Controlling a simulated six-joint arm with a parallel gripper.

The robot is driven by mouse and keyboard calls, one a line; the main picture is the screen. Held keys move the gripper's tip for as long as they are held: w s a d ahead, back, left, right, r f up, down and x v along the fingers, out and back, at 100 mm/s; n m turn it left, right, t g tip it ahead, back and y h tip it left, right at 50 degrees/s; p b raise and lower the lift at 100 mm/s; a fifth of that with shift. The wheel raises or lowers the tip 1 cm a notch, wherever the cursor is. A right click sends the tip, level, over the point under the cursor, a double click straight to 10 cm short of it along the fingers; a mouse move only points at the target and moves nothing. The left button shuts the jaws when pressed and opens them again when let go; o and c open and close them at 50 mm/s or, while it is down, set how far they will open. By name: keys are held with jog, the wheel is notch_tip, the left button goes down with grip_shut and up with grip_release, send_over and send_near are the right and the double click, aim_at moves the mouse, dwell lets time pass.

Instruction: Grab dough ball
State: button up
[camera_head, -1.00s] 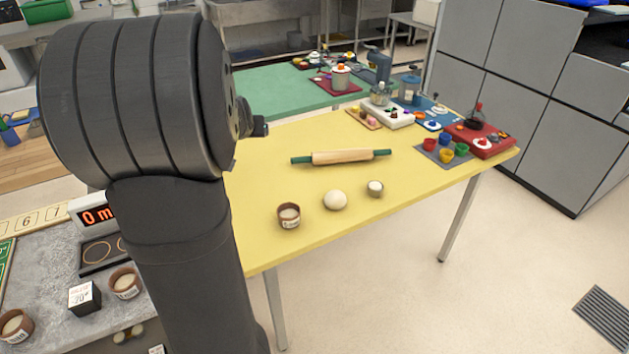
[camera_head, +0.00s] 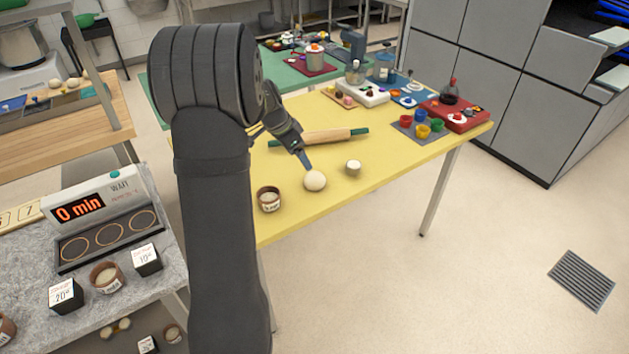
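A pale round dough ball (camera_head: 315,181) sits on the yellow table (camera_head: 372,196), near its front edge. My gripper (camera_head: 306,164) points down just above and behind the dough ball, its tip close to the ball's upper left side. I cannot tell whether it touches the ball. The fingers look narrow and blue-grey, and the gap between them does not show at this size. My arm stands in front of the table's left part and hides it.
A brown cup (camera_head: 269,199) is left of the ball and a small white-topped cup (camera_head: 352,168) is right of it. A rolling pin (camera_head: 335,136) lies behind, partly hidden by my gripper. Coloured cups (camera_head: 423,131) and a red tray (camera_head: 462,115) stand at the right end.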

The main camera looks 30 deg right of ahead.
aim_at(312, 175)
jog(key=x, duration=0.7)
jog(key=shift+x, duration=3.2)
jog(key=shift+w+d+r, duration=0.1)
jog(key=shift+w+d, duration=0.05)
jog(key=shift+w, duration=0.05)
jog(key=c, duration=1)
jog(key=shift+c, duration=0.2)
